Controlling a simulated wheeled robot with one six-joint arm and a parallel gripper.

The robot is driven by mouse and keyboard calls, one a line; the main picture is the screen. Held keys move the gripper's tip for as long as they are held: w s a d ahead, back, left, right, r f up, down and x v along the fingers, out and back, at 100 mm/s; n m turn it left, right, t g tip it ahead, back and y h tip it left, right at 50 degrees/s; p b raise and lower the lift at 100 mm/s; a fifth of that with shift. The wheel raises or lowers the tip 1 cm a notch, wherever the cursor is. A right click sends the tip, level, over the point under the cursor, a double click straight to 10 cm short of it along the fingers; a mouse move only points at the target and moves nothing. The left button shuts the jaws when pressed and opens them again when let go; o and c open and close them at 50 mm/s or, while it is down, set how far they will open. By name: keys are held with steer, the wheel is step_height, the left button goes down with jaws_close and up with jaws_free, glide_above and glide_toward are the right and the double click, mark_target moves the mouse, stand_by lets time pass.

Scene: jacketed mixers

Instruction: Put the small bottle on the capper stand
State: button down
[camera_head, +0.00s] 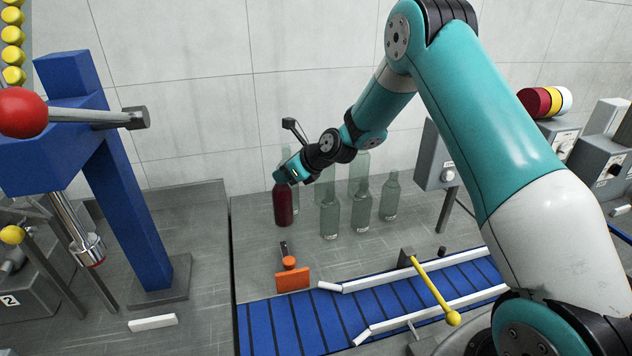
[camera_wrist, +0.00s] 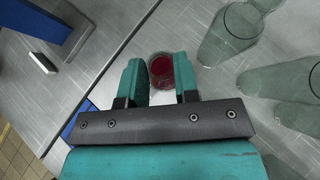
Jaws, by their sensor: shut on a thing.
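A bottle filled with dark red liquid (camera_head: 283,206) is upright at the left end of a group of bottles. My gripper (camera_head: 287,174) is shut on its upper part. In the wrist view the red bottle (camera_wrist: 161,70) shows between the two teal fingers (camera_wrist: 159,85). I cannot tell whether its base touches the table. A blue stand (camera_head: 133,190) with a red-ball lever (camera_head: 22,113) and a metal head (camera_head: 84,240) is at the left; it looks like the capper stand.
Several empty green glass bottles (camera_head: 330,215) stand close to the right of the red one. A blue conveyor (camera_head: 310,325) with white rails and an orange block (camera_head: 292,278) lies in front. A yellow-knobbed lever (camera_head: 435,290) crosses it. Bare table separates the bottle and blue column.

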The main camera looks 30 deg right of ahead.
steer(key=s+d+f+p, duration=0.1)
steer(key=d+f+p, duration=0.1)
steer(key=d+f, duration=0.2)
steer(key=d, duration=0.3)
steer(key=shift+s+f, duration=0.2)
steer(key=shift+s, duration=0.1)
steer(key=shift+d+f, duration=0.1)
steer(key=shift+f, duration=0.05)
steer(key=c, duration=0.9)
jaws_free()
steer(key=shift+f, duration=0.1)
steer(key=shift+o, duration=0.2)
